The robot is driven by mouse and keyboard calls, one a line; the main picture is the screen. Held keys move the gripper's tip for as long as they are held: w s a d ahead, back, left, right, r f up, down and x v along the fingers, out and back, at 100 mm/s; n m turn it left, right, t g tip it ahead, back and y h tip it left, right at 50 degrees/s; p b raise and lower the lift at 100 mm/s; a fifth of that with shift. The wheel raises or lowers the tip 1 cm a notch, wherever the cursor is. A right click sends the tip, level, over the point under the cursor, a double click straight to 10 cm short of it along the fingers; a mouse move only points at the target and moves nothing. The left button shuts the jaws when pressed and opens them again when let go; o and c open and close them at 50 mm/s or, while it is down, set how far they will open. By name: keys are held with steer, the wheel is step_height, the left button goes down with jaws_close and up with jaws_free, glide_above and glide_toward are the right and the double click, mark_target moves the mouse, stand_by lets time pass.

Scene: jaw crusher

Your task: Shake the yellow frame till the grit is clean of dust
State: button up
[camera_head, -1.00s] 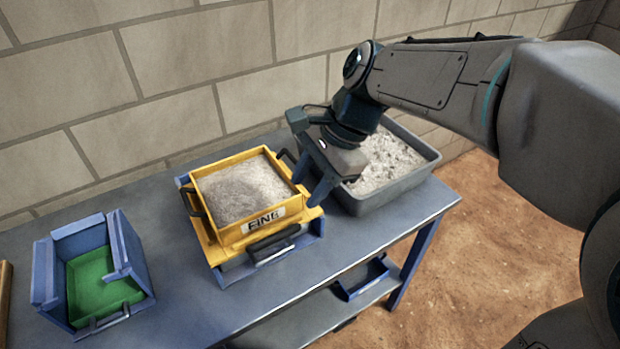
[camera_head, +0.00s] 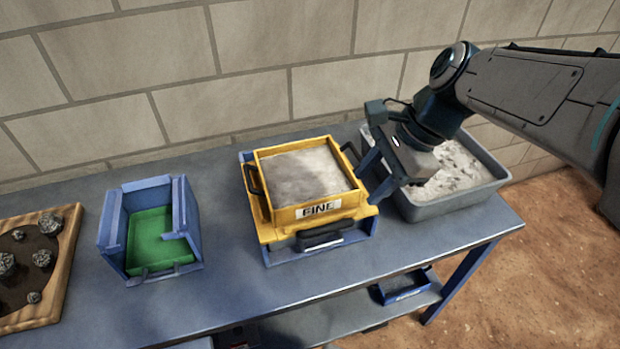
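The yellow frame (camera_head: 275,216), labelled FINE, sits level on a yellow and blue base (camera_head: 268,256) near the middle of the bench. Grey grit (camera_head: 305,175) fills it; the surface is pale, with a browner area toward the middle and left. Dark handles stick out on its left and right sides. My gripper (camera_head: 378,182) points down at the frame's right side, by the right handle. Its fingers are small and partly hidden against the frame, so I cannot tell whether they close on the handle.
A grey tub (camera_head: 450,207) of pale grit stands behind my gripper at the right. A blue bin (camera_head: 112,228) with a green tray (camera_head: 155,240) is at left. A wooden tray (camera_head: 62,270) with several rocks lies far left. A block wall stands behind the bench (camera_head: 230,305).

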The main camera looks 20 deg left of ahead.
mark_target(330, 226)
steer(key=b+x, duration=0.7)
steer(key=x, duration=0.6)
steer(key=shift+a+f+b, duration=0.15)
steer(key=shift+f+b, duration=0.2)
steer(key=shift+b, duration=0.05)
jaws_close()
